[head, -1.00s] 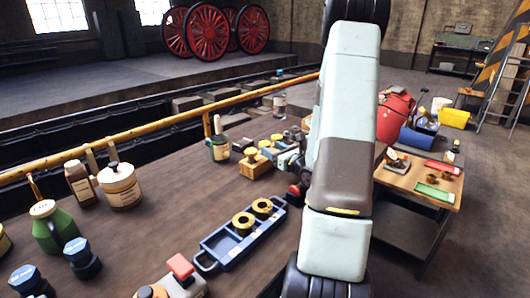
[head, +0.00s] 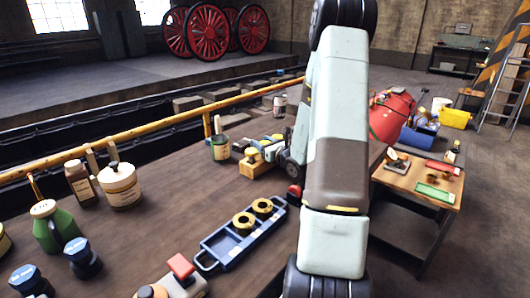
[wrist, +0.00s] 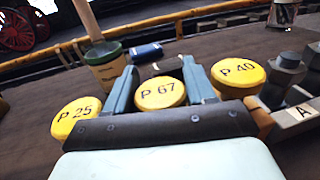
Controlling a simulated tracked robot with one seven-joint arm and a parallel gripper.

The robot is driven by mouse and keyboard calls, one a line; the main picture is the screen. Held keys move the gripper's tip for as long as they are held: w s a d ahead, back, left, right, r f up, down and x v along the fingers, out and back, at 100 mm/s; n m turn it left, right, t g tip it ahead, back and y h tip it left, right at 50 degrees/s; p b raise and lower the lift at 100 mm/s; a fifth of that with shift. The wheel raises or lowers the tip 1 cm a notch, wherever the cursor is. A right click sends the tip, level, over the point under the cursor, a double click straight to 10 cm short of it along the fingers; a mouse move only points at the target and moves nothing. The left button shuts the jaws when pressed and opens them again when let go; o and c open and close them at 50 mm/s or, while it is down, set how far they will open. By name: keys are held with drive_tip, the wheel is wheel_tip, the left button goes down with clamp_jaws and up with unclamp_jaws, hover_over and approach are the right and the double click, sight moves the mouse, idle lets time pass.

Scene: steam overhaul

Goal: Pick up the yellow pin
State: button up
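Three yellow round-headed pins show in the wrist view. The one marked P 67 (wrist: 160,92) is in the middle, P 25 (wrist: 79,120) at left and P 40 (wrist: 238,74) at right. My gripper (wrist: 160,68) has one finger on each side of P 67. The head sits close between the fingers, and I cannot tell whether they press on it. My palm hides the lower parts of the pins. In the head view a yellow pin head (head: 253,156) shows on a wooden block (head: 257,170), with my gripper (head: 272,150) over it from the right.
A green-and-cream pot with a brush (wrist: 105,65) stands behind P 25. A grey metal part marked A (wrist: 300,112) is right of P 40. A blue tray (head: 222,250) with two yellow rings lies nearer on the bench. A yellow rail (head: 130,145) runs behind.

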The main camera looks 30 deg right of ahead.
drive_tip(key=shift+r, duration=0.1)
clamp_jaws()
drive_tip(key=shift+d, duration=0.1)
